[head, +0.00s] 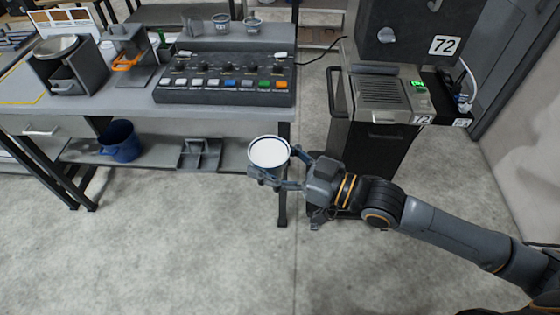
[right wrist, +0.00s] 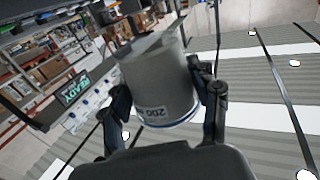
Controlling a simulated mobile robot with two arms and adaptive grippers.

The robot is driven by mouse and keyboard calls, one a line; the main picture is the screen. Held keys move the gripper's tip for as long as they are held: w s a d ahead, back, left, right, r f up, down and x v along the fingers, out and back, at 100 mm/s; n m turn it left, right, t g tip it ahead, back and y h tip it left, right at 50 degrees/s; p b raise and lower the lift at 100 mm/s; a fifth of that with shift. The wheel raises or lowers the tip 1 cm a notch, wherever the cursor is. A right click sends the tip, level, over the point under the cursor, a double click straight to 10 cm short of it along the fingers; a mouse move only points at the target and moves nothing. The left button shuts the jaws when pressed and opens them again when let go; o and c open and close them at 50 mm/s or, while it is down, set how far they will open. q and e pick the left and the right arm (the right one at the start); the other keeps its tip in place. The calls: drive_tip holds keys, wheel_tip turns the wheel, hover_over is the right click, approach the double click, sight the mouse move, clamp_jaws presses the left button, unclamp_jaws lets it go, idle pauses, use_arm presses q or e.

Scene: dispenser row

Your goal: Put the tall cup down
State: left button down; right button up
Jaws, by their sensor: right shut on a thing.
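My right gripper (head: 274,168) is shut on a grey cup (head: 268,153) with a dark blue rim and a white inside or filling. It holds the cup upright in the air over open floor, just in front of the bench's right front leg. In the right wrist view the same cup (right wrist: 160,85) sits between the two fingers, with an upside-down label reading 200. I cannot tell whether anything is under the cup's base. My left gripper is not in view.
The grey bench (head: 130,112) carries a button panel (head: 225,83), with small cups (head: 221,23) on a raised ledge behind it. A dispenser (head: 75,67) stands at left. A blue bucket (head: 119,141) is on the lower shelf. A black machine (head: 380,98) stands right; bare floor lies in front.

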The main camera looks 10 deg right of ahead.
drive_tip(key=shift+w+a+r+n+g+y, duration=0.2)
drive_tip(key=shift+w+a+n+g, duration=0.05)
drive_tip(key=shift+a+n+g, duration=0.2)
drive_tip(key=shift+w+a+r+n+g+y, duration=0.15)
drive_tip(key=shift+w+a+n+g+y, duration=0.1)
drive_tip(key=shift+a+n+g, duration=0.15)
drive_tip(key=shift+a, duration=0.1)
drive_tip(key=shift+g+y, duration=0.25)
drive_tip(key=shift+g, duration=0.1)
drive_tip(key=shift+r+n, duration=0.1)
drive_tip(key=shift+n, duration=0.25)
